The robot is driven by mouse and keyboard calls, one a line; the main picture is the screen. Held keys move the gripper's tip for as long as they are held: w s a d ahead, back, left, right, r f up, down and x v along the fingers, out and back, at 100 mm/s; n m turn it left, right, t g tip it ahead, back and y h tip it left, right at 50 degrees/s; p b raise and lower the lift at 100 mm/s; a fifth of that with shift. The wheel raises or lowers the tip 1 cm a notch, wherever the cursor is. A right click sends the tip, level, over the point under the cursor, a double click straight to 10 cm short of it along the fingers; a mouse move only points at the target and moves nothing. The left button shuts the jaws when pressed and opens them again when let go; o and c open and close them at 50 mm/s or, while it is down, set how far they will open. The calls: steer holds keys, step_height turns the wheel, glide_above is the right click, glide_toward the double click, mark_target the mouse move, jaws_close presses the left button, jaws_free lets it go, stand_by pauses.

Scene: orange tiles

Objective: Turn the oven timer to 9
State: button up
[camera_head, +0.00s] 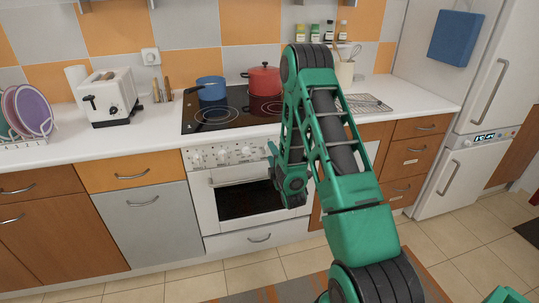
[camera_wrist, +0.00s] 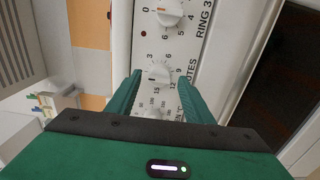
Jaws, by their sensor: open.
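The timer knob (camera_wrist: 158,72) is a white dial in the wrist view, with 3, 6, 9 and 12 around it and a partly hidden "MINUTES" label beside it. A small dark mark shows on its lower left; I cannot read its setting surely. My gripper (camera_wrist: 160,79) is open, with one green finger on each side below the knob. Whether they touch it I cannot tell. In the head view my gripper (camera_head: 273,158) is in front of the white oven's (camera_head: 204,206) control panel, near its right part, where my arm hides some of it.
In the wrist view, the Ring 3 knob (camera_wrist: 168,12) is above, and a temperature dial (camera_wrist: 155,108) sits between my fingers, partly hidden. In the head view, a blue pot (camera_head: 210,88) and a red pot (camera_head: 264,80) stand on the hob. The oven door handle (camera_head: 232,181) is below the panel.

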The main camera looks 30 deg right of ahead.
steer(key=shift+w+d, duration=0.2)
steer(key=shift+w, duration=0.4)
steer(key=c, duration=1)
steer(key=shift+c, duration=0.2)
